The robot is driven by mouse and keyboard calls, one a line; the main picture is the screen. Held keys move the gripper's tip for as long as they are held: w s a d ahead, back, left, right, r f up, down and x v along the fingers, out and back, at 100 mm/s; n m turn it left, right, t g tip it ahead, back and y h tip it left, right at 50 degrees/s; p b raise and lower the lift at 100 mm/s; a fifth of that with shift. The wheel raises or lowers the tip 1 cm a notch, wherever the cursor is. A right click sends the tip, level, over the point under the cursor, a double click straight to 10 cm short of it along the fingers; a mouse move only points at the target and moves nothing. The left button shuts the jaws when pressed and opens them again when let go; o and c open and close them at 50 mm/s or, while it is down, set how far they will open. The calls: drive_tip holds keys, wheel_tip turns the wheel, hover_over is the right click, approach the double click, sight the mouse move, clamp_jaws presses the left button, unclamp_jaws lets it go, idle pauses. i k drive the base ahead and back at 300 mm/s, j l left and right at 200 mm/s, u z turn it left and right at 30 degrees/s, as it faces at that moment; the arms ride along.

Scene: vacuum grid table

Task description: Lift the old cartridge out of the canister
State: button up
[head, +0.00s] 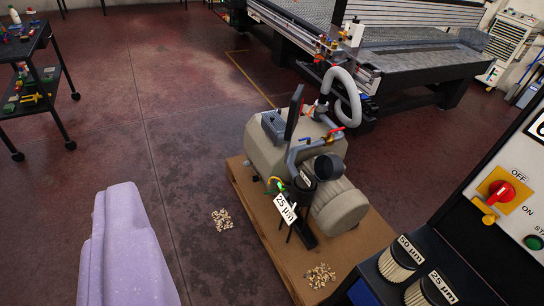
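A beige vacuum pump (262,155) stands on a wooden pallet in the middle of the view. On its near side is a dark cylindrical body that looks like the canister (303,188), with a white "25 µm" tag (286,207) in front of it. A dark round part (329,167) sits beside it on the grey pipework. I cannot tell whether the canister is open, and I cannot make out the old cartridge. My gripper's fingers are not in view.
Pale pleated cartridges marked "50 µm" (398,264) and "25 µm" (424,292) stand on a dark surface at lower right. A red OFF switch (501,193) is above them. Pellet piles lie on the floor (222,219) and pallet (320,276). Floor left of the pallet is mostly clear.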

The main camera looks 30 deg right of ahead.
sight(305, 182)
drive_tip(key=i+j+z, duration=0.1)
drive_tip(key=i, duration=1.5)
drive_tip(key=i+l+z, duration=0.1)
drive_tip(key=i+z, duration=0.85)
drive_tip(key=i+l+z, duration=0.2)
drive_tip(key=i+z, duration=0.15)
drive_tip(key=i, duration=0.15)
